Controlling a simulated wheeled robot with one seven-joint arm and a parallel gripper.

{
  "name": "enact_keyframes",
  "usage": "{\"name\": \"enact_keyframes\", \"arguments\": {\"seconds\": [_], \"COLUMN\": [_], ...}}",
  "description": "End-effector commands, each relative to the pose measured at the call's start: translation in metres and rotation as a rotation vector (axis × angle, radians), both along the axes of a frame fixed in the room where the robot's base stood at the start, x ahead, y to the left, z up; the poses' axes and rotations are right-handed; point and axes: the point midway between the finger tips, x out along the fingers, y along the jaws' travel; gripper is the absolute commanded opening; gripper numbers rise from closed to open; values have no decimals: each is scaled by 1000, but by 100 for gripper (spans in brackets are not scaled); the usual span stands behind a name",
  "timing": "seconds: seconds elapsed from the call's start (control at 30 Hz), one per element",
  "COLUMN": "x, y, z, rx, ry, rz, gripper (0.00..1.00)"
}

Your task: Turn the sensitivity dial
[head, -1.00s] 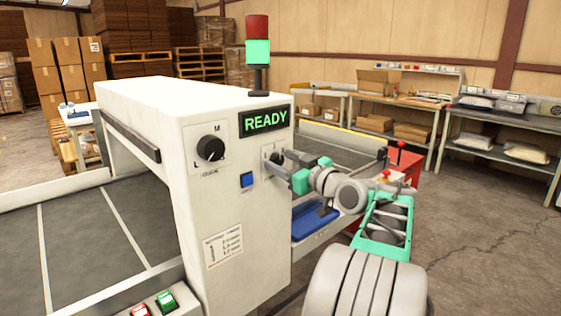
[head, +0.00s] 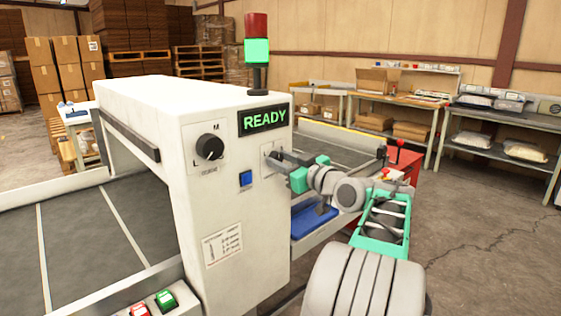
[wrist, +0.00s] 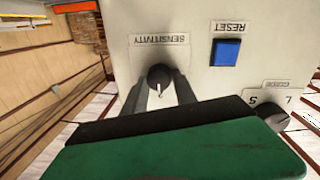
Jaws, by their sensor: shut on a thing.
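The sensitivity dial (wrist: 159,76) is a small dark round knob with a light pointer mark, on the white machine's front face. In the wrist view it sits under a label that reads SENSITIVITY upside down. My gripper (wrist: 163,88) is shut on the dial, one grey finger on each side of it. In the head view my gripper (head: 272,157) reaches the machine face from the right, below the READY display (head: 264,120), and hides most of the dial.
A blue reset button (head: 246,179) and a larger black dial (head: 210,147) are left of my gripper. The white machine (head: 150,97) stands over a grey conveyor (head: 75,235). Red and green buttons (head: 166,299) are low at front. A blue tray (head: 312,222) lies below my arm.

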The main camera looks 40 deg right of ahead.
Motion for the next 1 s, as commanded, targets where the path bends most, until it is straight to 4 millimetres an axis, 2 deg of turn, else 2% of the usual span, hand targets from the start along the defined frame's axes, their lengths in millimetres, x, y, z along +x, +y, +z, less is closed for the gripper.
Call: {"name": "enact_keyframes", "arguments": {"seconds": [0.27, 0.47, 1.0], "x": [0, 0, 0], "y": [1, 1, 1], "z": [-3, -7, -11], "rx": [-23, -104, -571], "ry": [0, -4, -17], "rz": [2, 1, 1], "gripper": [0, 0, 0]}}
